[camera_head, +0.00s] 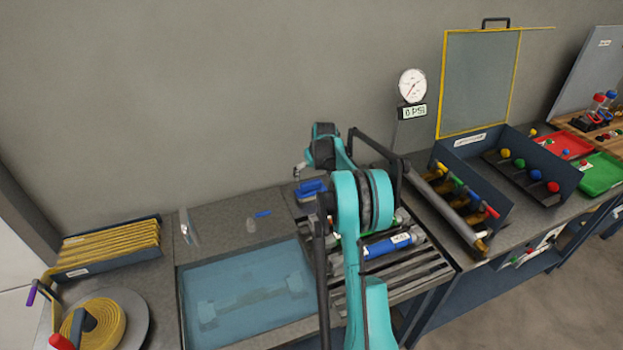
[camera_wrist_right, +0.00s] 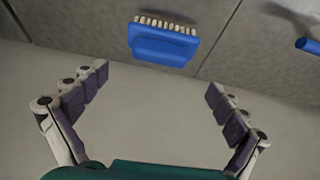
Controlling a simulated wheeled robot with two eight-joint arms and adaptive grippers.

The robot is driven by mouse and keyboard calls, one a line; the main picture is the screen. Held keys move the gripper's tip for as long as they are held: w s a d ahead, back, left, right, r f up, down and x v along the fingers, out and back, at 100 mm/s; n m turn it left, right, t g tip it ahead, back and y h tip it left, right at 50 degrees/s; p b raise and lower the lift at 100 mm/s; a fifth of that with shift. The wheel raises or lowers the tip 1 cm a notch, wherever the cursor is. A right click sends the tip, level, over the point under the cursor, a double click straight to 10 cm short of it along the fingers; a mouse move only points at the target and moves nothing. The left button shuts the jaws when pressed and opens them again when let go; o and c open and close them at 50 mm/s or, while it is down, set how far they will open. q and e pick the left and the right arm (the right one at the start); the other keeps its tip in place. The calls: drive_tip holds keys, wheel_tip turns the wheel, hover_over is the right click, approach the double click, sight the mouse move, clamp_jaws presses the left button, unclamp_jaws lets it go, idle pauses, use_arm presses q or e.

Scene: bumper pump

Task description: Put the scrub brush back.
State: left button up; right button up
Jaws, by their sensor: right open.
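The scrub brush (camera_head: 311,187) has a blue body and lies on the grey counter at the back, left of my right arm. In the right wrist view the brush (camera_wrist_right: 163,45) shows whole, with a row of pale bristles along its upper side. My right gripper (camera_wrist_right: 157,88) is open and empty, and the brush lies beyond its fingertips, apart from them. In the head view the right gripper (camera_head: 299,171) is small and partly hidden by its own arm, just above the brush. My left gripper is not in view.
A water-filled basin (camera_head: 250,295) is at front centre. A small blue item (camera_head: 263,214) and a clear item (camera_head: 188,226) lie behind it. A gauge (camera_head: 411,86) stands behind.

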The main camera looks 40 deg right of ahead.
drive_tip(key=s+a+r+n, duration=0.1)
drive_tip(key=s+a+r, duration=0.35)
drive_tip(key=a, duration=0.35)
drive_tip(key=s+a+r+t, duration=0.1)
drive_tip(key=s+a+r, duration=0.2)
drive_tip(key=a+r, duration=0.4)
drive_tip(key=s+a+r+n, duration=0.1)
drive_tip(key=s+a+r, duration=0.25)
drive_tip(key=a, duration=0.45)
drive_tip(key=s+a+f+t+y, duration=0.1)
drive_tip(key=s+a+f, duration=0.1)
drive_tip(key=s+a, duration=0.6)
drive_tip(key=s+a+f+n, duration=0.1)
drive_tip(key=s+a+f, duration=0.2)
drive_tip(key=s+a, duration=0.6)
drive_tip(key=s, duration=0.4)
drive_tip(key=shift+f+n+t+y, duration=0.25)
drive_tip(key=shift+n+t+y, duration=0.05)
drive_tip(key=shift+t+y, duration=0.1)
drive_tip(key=shift+a, duration=0.1)
